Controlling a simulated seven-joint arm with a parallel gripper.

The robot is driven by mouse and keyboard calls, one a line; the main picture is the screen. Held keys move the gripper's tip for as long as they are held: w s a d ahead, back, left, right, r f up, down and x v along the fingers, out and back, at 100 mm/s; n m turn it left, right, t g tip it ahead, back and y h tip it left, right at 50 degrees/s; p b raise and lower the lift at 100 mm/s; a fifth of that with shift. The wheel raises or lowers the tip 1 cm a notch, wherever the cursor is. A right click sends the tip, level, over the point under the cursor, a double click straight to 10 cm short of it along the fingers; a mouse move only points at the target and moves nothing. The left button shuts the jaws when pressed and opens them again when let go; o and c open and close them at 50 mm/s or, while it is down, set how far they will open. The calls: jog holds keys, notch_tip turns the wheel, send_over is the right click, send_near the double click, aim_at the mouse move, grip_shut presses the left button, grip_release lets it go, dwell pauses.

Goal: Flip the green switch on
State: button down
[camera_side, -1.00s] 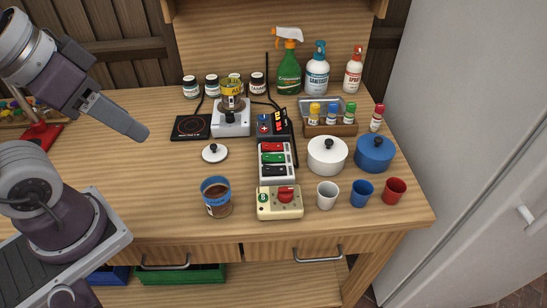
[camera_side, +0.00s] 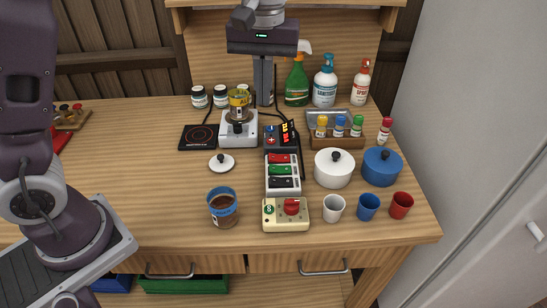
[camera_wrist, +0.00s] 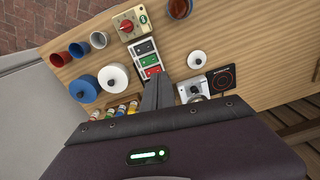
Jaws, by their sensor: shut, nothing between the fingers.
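The green switch (camera_side: 281,171) is the middle rocker on a pale switch strip (camera_side: 283,192), between a red rocker and a black one. It also shows in the wrist view (camera_wrist: 149,60), just beyond my fingertips. Whether it is on or off is too small to tell. My gripper (camera_side: 264,102) is shut and empty, pointing down over the back of the table, behind the strip and apart from it. Its fingers (camera_wrist: 161,78) also show together in the wrist view.
A control box with a red knob (camera_side: 292,206) is in front of the strip. A white pot (camera_side: 333,168) and blue pot (camera_side: 381,168) stand to its right. A burner (camera_side: 238,132) and spray bottles (camera_side: 297,80) are near my gripper.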

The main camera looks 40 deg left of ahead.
jog(key=n+g, duration=0.1)
send_over(272, 168)
jog(key=w+d, duration=0.1)
jog(key=w, duration=0.1)
notch_tip(272, 168, down, 5)
jog(key=shift+s+d+y, duration=0.2)
jog(key=shift+s+y, duration=0.05)
jog(key=shift+y, duration=0.05)
jog(key=f, duration=0.4)
jog(key=a+f, duration=0.1)
jog(key=f, duration=0.4)
jog(key=s+f, duration=0.1)
jog(key=f, duration=0.3)
jog(key=shift+s+a+f, duration=0.1)
jog(key=shift+a+f, duration=0.05)
jog(key=shift+f, duration=0.2)
jog(key=shift+f, duration=0.25)
